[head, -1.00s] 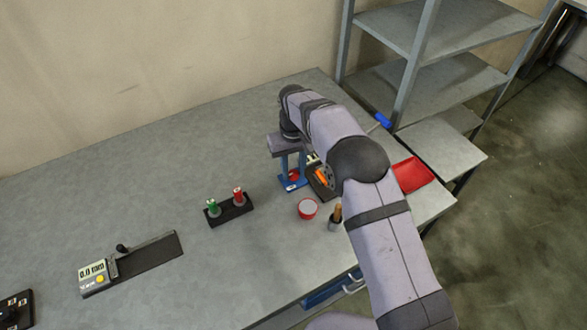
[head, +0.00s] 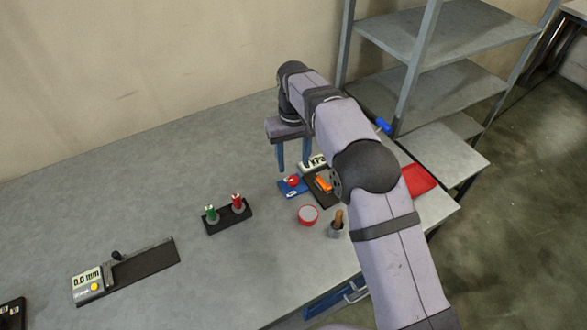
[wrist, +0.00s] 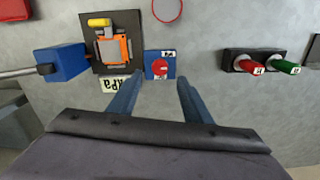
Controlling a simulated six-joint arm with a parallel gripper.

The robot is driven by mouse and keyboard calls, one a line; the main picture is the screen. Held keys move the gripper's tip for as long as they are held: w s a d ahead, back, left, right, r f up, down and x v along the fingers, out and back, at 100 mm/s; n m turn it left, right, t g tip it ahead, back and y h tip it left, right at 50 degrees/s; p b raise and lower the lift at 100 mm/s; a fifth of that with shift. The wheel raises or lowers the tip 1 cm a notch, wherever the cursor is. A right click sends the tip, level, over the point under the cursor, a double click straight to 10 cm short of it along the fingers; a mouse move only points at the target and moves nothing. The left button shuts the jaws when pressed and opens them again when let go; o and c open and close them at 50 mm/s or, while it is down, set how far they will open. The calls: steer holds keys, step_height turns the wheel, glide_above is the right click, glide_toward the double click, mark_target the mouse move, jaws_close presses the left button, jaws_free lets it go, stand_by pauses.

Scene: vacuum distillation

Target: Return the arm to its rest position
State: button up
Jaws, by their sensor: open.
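My gripper (head: 293,167) hangs above the grey bench (head: 150,210), fingers pointing down, open with nothing between them. In the head view its blue fingers are just behind and above a blue plate with a red button (head: 292,187). In the wrist view the finger tips (wrist: 160,78) point toward that blue plate (wrist: 160,66), with a gap between them. My arm reaches over the bench from the lower right and hides part of its right side.
A red and green block (head: 228,216) and a gauge (head: 125,270) lie left. Shelves (head: 440,45) stand behind right.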

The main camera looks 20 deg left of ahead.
steer(key=shift+r, duration=0.4)
steer(key=shift+d, duration=0.2)
steer(key=s+d+r+m, duration=0.1)
steer(key=s+d+m, duration=0.15)
steer(key=d, duration=0.75)
steer(key=s+d+r+m, duration=0.1)
steer(key=s+d, duration=0.3)
steer(key=d, duration=0.5)
steer(key=s+d+f+m, duration=0.1)
steer(key=s+d+f, duration=0.1)
steer(key=s+d, duration=0.4)
steer(key=s+d+f+m, duration=0.2)
steer(key=s+d, duration=0.4)
steer(key=s, duration=0.6)
steer(key=shift+s, duration=0.2)
steer(key=shift+f+m, duration=0.1)
steer(key=shift+m, duration=0.15)
steer(key=shift+c, duration=0.4)
